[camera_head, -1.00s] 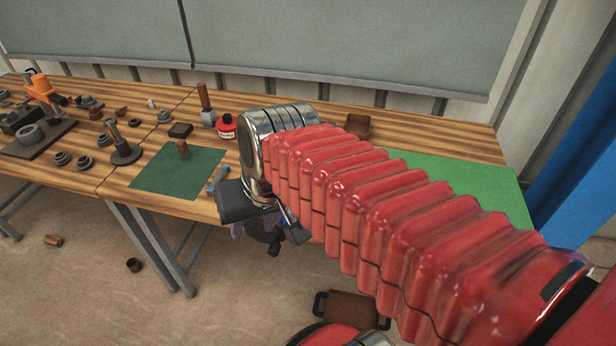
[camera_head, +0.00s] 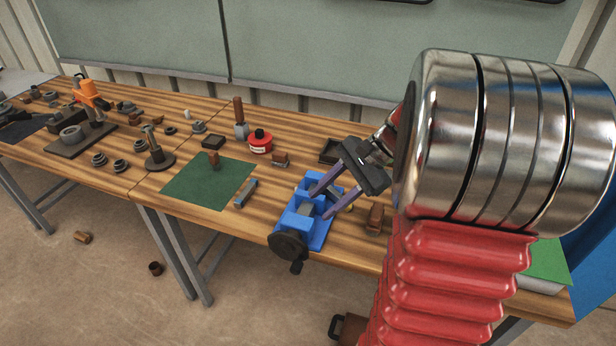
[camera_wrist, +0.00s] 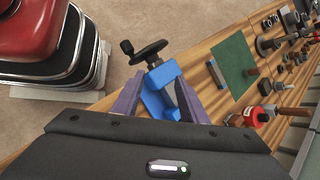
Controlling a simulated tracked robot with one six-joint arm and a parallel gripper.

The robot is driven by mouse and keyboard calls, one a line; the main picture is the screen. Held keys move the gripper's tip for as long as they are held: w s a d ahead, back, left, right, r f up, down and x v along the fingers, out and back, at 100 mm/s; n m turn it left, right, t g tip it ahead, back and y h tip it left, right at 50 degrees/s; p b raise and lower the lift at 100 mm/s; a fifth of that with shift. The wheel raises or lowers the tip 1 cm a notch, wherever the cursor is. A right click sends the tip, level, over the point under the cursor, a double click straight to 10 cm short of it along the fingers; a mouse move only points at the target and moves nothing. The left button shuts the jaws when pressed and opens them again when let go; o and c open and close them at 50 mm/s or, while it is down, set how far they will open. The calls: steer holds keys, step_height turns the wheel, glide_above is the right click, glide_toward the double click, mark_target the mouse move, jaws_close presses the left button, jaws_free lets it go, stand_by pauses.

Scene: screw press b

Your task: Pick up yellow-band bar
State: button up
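My gripper (camera_head: 320,203) is open, its two purple fingers apart over the blue vise (camera_head: 294,213). In the wrist view the fingers (camera_wrist: 160,80) stand on either side of the blue vise (camera_wrist: 163,74), and I see nothing gripped. A grey-blue bar (camera_head: 246,192) lies on the bench by the dark green mat; it also shows in the wrist view (camera_wrist: 216,74). I cannot make out a yellow band on it. A small yellow spot (camera_head: 350,207) shows right of the vise, partly behind a finger, and I cannot tell what it belongs to.
The dark green mat (camera_head: 208,181) carries a brown-topped piece (camera_head: 214,160). A red tin (camera_head: 260,142), a brush (camera_head: 240,118) and a dark tray (camera_head: 333,150) stand behind. A brown block (camera_head: 375,218) is right of the vise.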

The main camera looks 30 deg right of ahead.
steer(key=s+d+f+m+t, duration=0.1)
steer(key=d+f+m+t, duration=0.1)
steer(key=d, duration=0.5)
steer(key=s+d+f+m+t+y, duration=0.1)
steer(key=d+f+m+t, duration=0.1)
steer(key=d+m, duration=0.3)
steer(key=s+d+f+m+t, duration=0.1)
steer(key=d+f+m+t, duration=0.1)
steer(key=d, duration=0.7)
steer(key=shift+s+d+f+m+t+y, duration=0.15)
steer(key=shift+d+f+m+t+y, duration=0.2)
steer(key=shift+m+t, duration=0.4)
steer(key=shift+a, duration=0.1)
glide_toward(336, 196)
steer(key=shift+w+d+f, duration=0.35)
steer(key=shift+w+f, duration=0.45)
steer(key=shift+f, duration=0.05)
steer(key=shift+g, duration=0.25)
steer(key=shift+x, duration=2.55)
steer(key=shift+s+a+f, duration=0.1)
steer(key=shift+s+a, duration=0.05)
